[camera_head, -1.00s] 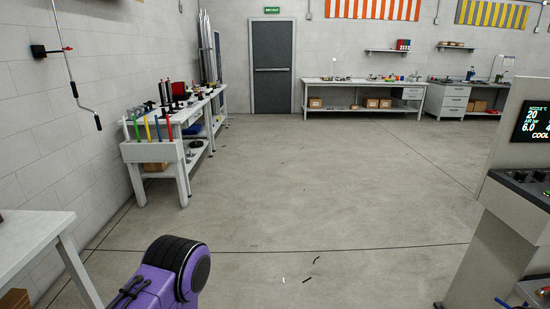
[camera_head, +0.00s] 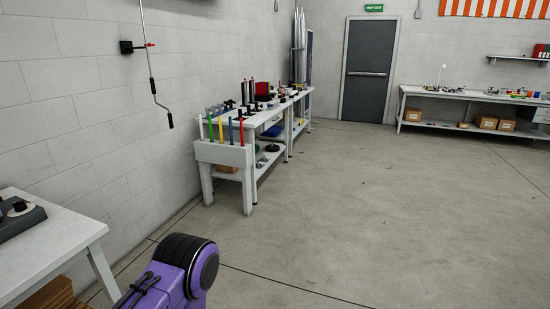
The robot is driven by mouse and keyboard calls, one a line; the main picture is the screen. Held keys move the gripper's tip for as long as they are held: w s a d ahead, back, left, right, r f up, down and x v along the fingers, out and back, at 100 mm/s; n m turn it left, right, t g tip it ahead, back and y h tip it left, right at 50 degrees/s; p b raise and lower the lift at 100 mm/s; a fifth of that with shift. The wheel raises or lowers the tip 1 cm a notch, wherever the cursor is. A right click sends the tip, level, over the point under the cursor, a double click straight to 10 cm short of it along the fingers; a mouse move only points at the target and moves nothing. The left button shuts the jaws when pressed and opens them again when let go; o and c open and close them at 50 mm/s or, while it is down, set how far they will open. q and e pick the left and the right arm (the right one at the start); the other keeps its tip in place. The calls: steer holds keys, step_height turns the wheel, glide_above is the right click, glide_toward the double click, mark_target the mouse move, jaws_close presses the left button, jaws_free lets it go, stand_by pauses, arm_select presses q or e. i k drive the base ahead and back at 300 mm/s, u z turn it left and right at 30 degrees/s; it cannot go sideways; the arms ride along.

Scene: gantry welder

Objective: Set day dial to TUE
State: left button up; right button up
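No day dial can be made out in the head view. A dark device with a pale round part (camera_head: 18,215) sits on the white table at the left edge, cut off by the frame; I cannot tell what it is. A purple and black link of my own arm shows at the bottom. Neither of my grippers is in view.
The near white table (camera_head: 62,240) stands at left. A workbench (camera_head: 222,155) with coloured-handled tools runs along the left wall. A crank handle (camera_head: 160,100) hangs on that wall. A grey door (camera_head: 367,72) and a back bench (camera_head: 450,96) lie beyond clear floor.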

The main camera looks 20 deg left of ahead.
mark_target(19, 206)
steer(key=u, duration=0.85)
steer(key=i, duration=0.8)
steer(key=u, duration=0.9)
